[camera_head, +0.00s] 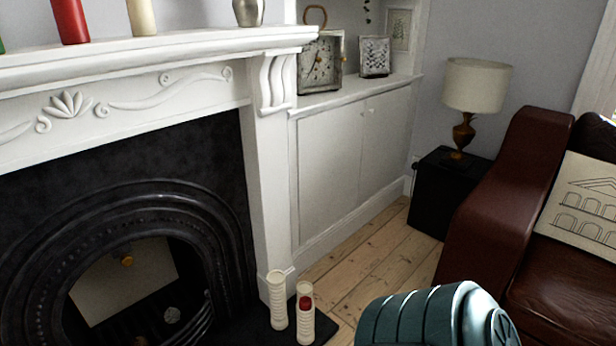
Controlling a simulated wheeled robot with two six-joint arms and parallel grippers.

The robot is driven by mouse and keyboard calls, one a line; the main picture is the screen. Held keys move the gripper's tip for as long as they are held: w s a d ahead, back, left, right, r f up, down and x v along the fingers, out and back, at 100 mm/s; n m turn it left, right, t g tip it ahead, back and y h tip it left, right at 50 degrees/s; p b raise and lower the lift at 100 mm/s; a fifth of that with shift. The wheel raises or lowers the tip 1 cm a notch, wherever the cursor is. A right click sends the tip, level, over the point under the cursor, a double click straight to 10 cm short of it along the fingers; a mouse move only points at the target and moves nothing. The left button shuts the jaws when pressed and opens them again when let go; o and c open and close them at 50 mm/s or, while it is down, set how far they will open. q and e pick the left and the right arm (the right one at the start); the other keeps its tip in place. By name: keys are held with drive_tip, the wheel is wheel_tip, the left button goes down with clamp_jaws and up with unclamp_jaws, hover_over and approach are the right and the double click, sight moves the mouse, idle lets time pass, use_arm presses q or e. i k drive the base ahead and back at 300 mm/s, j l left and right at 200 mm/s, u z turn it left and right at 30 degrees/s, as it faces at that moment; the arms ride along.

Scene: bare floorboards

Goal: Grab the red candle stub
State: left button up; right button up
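A small dark red piece (305,303) shows low at the hearth against the upper part of the right one of two cream ribbed upright pieces (278,300). It looks like a red candle stub, but I cannot tell whether it sits in, on or in front of that piece. A larger red candle (71,20) stands on the white mantelpiece (160,45) at the upper left, its top cut off by the frame. Neither of my grippers is in view.
A cream candle (141,17) and a metal vessel (248,12) stand on the mantelpiece above the black fireplace (110,195). A brown leather sofa (490,220) and a black side table (437,190) with a lamp (476,85) are right. Bare floorboards (375,255) lie between.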

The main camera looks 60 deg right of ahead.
sight(305, 302)
drive_tip(key=z, duration=0.5)
drive_tip(key=i+z, duration=0.1)
drive_tip(key=z, duration=0.4)
drive_tip(key=i+z, duration=0.1)
drive_tip(key=z, duration=0.9)
